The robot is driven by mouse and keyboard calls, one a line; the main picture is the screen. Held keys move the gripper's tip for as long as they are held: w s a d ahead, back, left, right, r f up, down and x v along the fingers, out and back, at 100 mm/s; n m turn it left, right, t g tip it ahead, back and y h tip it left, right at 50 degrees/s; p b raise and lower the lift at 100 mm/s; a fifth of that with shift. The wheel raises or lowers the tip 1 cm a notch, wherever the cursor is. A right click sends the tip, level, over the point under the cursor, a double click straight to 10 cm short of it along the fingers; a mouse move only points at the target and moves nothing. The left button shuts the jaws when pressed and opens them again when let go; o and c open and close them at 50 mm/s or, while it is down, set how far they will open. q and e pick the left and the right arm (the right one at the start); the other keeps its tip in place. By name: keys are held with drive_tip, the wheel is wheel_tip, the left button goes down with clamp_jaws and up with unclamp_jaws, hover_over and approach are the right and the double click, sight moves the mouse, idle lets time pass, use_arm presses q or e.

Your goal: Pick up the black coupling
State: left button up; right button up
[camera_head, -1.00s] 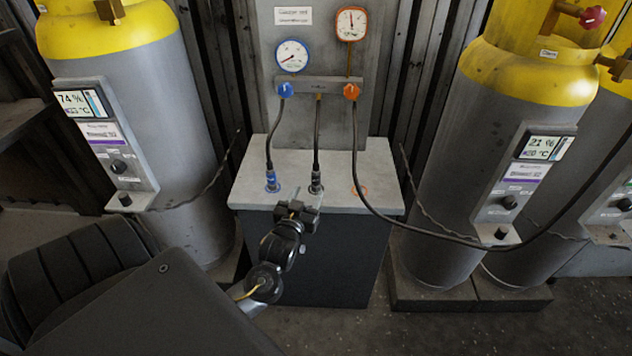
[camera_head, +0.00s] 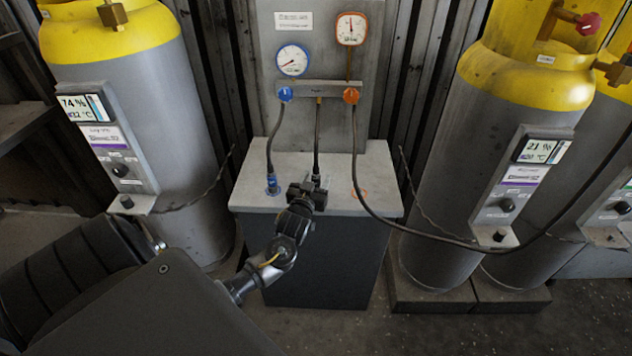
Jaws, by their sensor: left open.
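The black coupling is at the lower end of the middle black hose (camera_head: 317,140), above the grey bench top (camera_head: 255,187). In the head view my left gripper (camera_head: 315,183) covers nearly all of it. The gripper is open, with its fingers at the coupling's place. I cannot tell whether the fingers touch the coupling or stand around it. My right gripper is not in view.
The gauge panel (camera_head: 320,125) rises behind. Grey and yellow cylinders (camera_head: 150,110) flank the bench; a long black hose (camera_head: 400,228) hangs on the right.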

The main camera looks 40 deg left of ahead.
sight(318, 166)
use_arm(q)
drive_tip(key=shift+x, duration=1.2)
drive_tip(key=c, duration=1.1)
clamp_jaws()
drive_tip(key=shift+r, duration=0.1)
drive_tip(key=shift+r, duration=0.3)
wheel_tip(318, 166, up, 2)
drive_tip(key=shift+r+b, duration=0.1)
drive_tip(key=shift+b, duration=0.2)
drive_tip(key=s+d+r, duration=0.5)
drive_tip(key=s+r, duration=0.5)
drive_tip(key=s, duration=0.3)
drive_tip(key=shift+d, duration=0.1)
